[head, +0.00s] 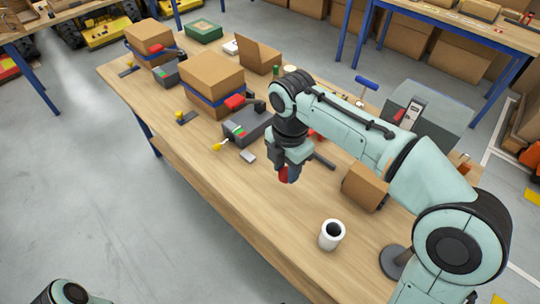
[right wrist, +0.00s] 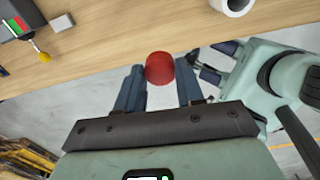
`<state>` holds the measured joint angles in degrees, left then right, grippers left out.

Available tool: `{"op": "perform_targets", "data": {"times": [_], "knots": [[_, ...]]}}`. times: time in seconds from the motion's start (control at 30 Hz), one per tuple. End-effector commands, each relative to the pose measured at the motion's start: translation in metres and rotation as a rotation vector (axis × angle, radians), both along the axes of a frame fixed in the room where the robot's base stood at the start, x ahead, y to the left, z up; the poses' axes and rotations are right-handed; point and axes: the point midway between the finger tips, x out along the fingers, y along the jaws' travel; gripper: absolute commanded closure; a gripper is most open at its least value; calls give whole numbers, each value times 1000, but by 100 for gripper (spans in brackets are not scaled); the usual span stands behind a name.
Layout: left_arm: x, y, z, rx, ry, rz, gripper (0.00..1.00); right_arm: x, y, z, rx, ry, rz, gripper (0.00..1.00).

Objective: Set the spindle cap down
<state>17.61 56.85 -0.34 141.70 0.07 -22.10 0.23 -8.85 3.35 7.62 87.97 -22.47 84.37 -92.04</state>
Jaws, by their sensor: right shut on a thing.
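The red spindle cap (head: 283,175) is between the fingers of my right gripper (head: 288,170), above the wooden workbench (head: 225,190). In the right wrist view the cap (right wrist: 160,67) shows as a round red piece at the fingertips of the right gripper (right wrist: 160,85), with one dark blue finger on each side. The gripper is shut on it. In the head view the fingers hide part of the cap. Only a piece of my left arm shows at the bottom left; its gripper is out of view.
A white hollow cylinder (head: 331,235) stands on the bench near its front edge. A cardboard box (head: 365,187) is right of my gripper. A grey device (head: 247,128) and a large box (head: 212,80) stand to the left. The bench's front middle is clear.

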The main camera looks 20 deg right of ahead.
Motion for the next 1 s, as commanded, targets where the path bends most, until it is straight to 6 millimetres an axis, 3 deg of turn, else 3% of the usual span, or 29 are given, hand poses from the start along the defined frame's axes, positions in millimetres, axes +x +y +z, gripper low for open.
{"op": "perform_targets", "data": {"times": [0.17,0.5,0.77,1.0], "knots": [[-1,0,-7,0,0,0,57,-1,0,-31,-2,6,0,92],[5,0,-22,4,-26,6,57,-1,0,-119,-2,5,1,92],[7,0,-25,6,-34,8,57,0,0,-144,-1,2,-1,92],[10,0,-32,7,-43,10,57,0,0,-185,-1,4,-1,92]]}}
